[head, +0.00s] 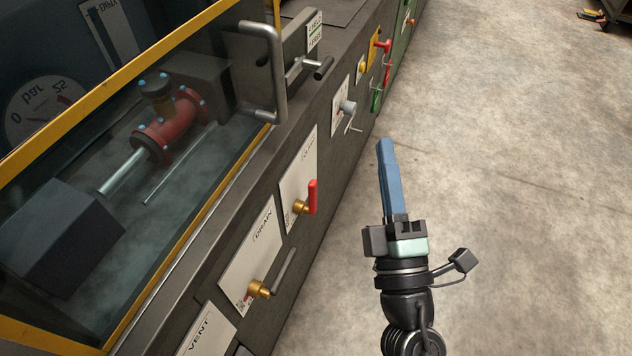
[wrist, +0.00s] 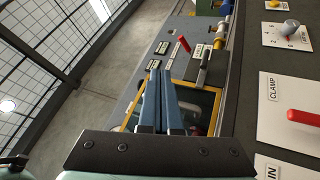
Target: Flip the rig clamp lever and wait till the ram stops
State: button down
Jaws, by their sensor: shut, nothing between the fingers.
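The clamp lever (head: 313,196) is red with a brass hub, on a white plate (head: 299,175) on the bench's front. In the wrist view the red lever (wrist: 306,118) shows at the right edge on a plate lettered CLAMP. My gripper (head: 384,143) is shut and empty, its blue fingers together. It is right of the lever in the head view, apart from it, over the floor. Its fingers (wrist: 160,75) also show in the wrist view. Behind the glass, a silver ram rod (head: 122,172) reaches from a dark block (head: 58,233) to the red flanged spool (head: 168,122).
A DRAIN valve (head: 262,288) with a grey handle and a VENT plate (head: 205,335) sit nearer than the clamp lever. A grey knob (head: 347,107) and more valves lie farther along. A guard handle (head: 278,70) juts out. The concrete floor (head: 520,190) at right is clear.

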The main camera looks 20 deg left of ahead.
aim_at(314, 208)
jog(key=s+a+f+n+g+b, duration=0.1)
jog(key=s+f+g, duration=0.1)
jog(key=f, duration=0.6)
jog(key=s+a+f+n+g+y+b, duration=0.1)
jog(key=s+a+f+n+g, duration=0.1)
jog(key=f, duration=0.6)
jog(key=s+a+f+n+g+b, duration=0.1)
jog(key=s+a+f+g, duration=0.1)
jog(key=f, duration=0.6)
jog(key=shift+s+g+y, duration=0.4)
jog(key=shift+s+g, duration=0.2)
jog(key=shift+s, duration=0.2)
jog(key=shift+w+r, duration=0.1)
jog(key=b+x, duration=0.1)
jog(key=x, duration=0.3)
jog(key=w+d+b+x, duration=0.1)
jog(key=x, duration=0.3)
jog(key=w+d+b+x, duration=0.1)
jog(key=b+x, duration=0.1)
jog(key=x, duration=0.2)
jog(key=shift+w+a, duration=0.25)
jog(key=shift+a, duration=0.05)
jog(key=shift+w+r+p, duration=0.1)
jog(key=shift+r+p, duration=0.2)
jog(key=shift+p, duration=0.8)
